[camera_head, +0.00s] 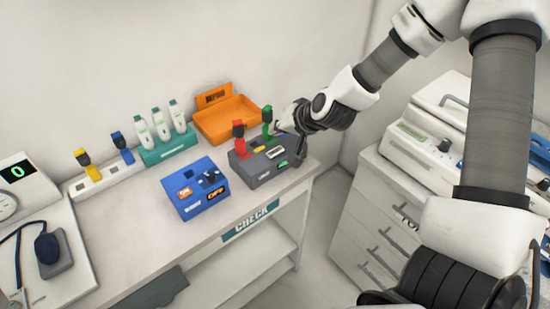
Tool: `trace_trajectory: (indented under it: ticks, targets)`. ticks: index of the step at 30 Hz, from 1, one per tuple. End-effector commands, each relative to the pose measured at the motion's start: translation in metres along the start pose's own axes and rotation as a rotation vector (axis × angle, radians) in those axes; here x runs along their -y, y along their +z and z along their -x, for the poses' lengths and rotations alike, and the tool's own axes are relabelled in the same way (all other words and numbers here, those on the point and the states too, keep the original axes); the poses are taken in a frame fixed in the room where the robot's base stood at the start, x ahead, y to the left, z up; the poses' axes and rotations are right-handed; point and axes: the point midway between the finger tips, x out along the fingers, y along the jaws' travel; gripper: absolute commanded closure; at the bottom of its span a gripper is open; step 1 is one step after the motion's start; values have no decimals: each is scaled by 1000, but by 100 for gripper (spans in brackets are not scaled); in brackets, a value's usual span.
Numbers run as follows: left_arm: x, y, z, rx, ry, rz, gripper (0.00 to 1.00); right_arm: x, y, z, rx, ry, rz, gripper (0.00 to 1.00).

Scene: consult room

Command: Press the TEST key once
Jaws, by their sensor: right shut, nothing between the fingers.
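A grey box (248,172) stands near the right end of the table. Its top carries a yellow key (258,149), a pale key (275,152), a green key (282,164), a red-handled plug (238,138) and a green-handled plug (267,120). The lettering is too small to read, so I cannot tell which key is TEST. My right gripper (280,129) is shut and empty, at the back right of the grey box, close to the green plug. Whether it touches anything is unclear. My left gripper is not in view.
A blue box (188,205) with a dark knob stands left of the grey box. Behind are an orange tray (229,114) and a teal rack (168,152) with white handpieces. A white holder (104,178) has yellow and blue plugs. A drawer cabinet (372,225) stands right of the table.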

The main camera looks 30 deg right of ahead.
Motion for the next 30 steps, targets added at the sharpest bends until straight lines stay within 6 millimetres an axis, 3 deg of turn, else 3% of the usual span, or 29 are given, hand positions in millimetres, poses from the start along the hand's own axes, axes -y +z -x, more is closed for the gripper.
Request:
trace_trajectory:
  ticks: [1,3,9,30]
  targets:
    - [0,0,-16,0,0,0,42,-8,8,-11,0,0,0,100]
    - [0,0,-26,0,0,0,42,-14,13,-18,0,0,0,100]
    - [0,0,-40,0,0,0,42,-22,22,-31,0,0,1,100]
    - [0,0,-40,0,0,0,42,-22,22,-30,0,0,1,100]
